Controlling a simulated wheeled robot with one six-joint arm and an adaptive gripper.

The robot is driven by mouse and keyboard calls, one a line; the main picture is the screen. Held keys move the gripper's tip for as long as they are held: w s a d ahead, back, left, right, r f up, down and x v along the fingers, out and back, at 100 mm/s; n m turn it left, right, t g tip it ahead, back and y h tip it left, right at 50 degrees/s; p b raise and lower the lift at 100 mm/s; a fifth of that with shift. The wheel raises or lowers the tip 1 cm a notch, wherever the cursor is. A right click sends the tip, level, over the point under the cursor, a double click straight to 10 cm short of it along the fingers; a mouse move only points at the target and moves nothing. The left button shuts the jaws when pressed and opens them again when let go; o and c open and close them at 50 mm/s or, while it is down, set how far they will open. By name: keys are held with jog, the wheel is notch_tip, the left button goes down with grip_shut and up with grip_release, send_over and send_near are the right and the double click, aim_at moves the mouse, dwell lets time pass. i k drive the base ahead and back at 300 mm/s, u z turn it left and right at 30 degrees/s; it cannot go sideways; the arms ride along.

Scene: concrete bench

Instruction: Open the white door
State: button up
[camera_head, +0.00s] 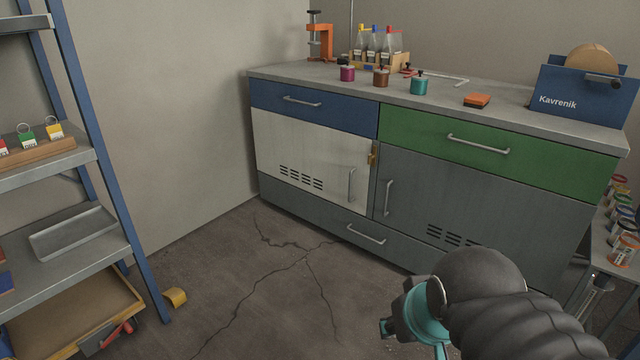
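The white door (310,158) is on the left half of the bench cabinet, under a blue drawer, and is shut. It has dark vent slots at its lower left and an upright metal bar handle (351,185) near its right edge. A small brass-coloured fitting (373,155) sits at its upper right edge; I cannot tell if it is a latch or a lock. My gripper (412,338) is at the bottom, right of centre, low in front of the cabinet and apart from the door. It is partly hidden by my arm and cut by the frame, so its opening is unclear.
A grey door (470,205) with its own handle adjoins on the right, under a green drawer (450,142). A grey bottom drawer (325,217) runs below the white door. A blue-framed shelf (110,180) stands left. Cracked floor (260,290) in front is mostly clear.

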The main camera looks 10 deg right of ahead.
aim_at(331, 164)
jog(key=u, duration=0.4)
jog(key=i, duration=0.75)
jog(key=z, duration=1.2)
